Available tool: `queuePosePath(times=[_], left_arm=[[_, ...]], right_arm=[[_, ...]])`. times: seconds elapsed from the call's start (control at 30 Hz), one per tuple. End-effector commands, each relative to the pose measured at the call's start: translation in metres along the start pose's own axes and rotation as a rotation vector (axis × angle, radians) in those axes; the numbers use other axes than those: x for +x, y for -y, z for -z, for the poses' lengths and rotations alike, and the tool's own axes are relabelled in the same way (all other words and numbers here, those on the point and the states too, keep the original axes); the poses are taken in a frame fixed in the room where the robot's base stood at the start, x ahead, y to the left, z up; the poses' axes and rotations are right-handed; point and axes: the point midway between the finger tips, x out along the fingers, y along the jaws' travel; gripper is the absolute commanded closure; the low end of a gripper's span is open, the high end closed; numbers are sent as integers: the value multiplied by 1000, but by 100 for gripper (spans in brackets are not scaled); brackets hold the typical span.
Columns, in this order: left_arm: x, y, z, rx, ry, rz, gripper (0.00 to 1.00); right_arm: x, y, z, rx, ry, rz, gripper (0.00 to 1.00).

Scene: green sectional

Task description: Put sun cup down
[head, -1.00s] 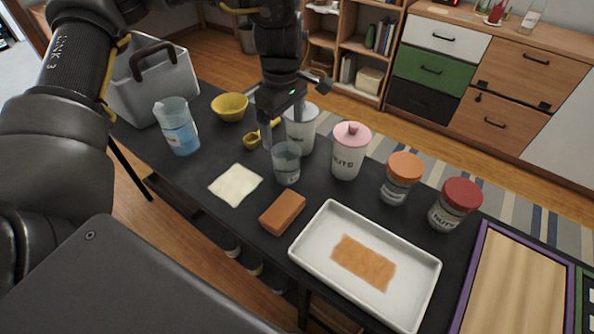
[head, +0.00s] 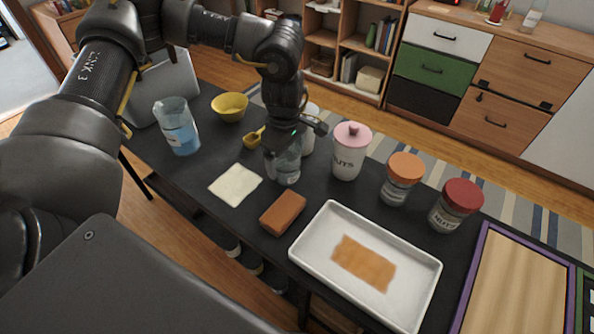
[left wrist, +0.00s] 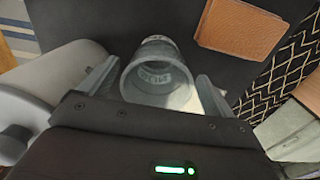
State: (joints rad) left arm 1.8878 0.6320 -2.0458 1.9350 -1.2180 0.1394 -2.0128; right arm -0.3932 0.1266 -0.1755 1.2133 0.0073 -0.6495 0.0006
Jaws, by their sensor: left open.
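A small clear greyish cup (head: 289,174), apparently the sun cup, stands upright on the dark table. My left gripper (head: 283,152) points down over it in the head view and hides its upper part. In the left wrist view the open fingers of my left gripper (left wrist: 158,86) sit on either side of the cup (left wrist: 150,92), with gaps between them and its wall. I look into its mouth, and some marking shows inside. My right gripper is not in view.
A white canister (head: 310,132) stands close behind the cup, with a pink-lidded jar (head: 348,157) to its right. A brown block (head: 283,212), a pale cloth (head: 234,185) and a white tray (head: 410,298) lie in front. A blue-filled beaker (head: 179,132) stands left.

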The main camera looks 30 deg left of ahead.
Motion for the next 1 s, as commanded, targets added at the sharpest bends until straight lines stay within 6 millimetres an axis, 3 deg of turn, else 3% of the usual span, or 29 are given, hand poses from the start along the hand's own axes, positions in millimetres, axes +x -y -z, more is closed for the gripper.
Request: queuePosePath(times=[0.2, 0.6, 1.0], left_arm=[[1, 1, 1, -3, 0, 0, 10], [0, 0, 0, -1, 0, 0, 62], [-11, 0, 0, -1, 1, -3, 63]], right_arm=[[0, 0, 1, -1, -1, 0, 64], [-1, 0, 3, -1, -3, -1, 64], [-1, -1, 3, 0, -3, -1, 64]])
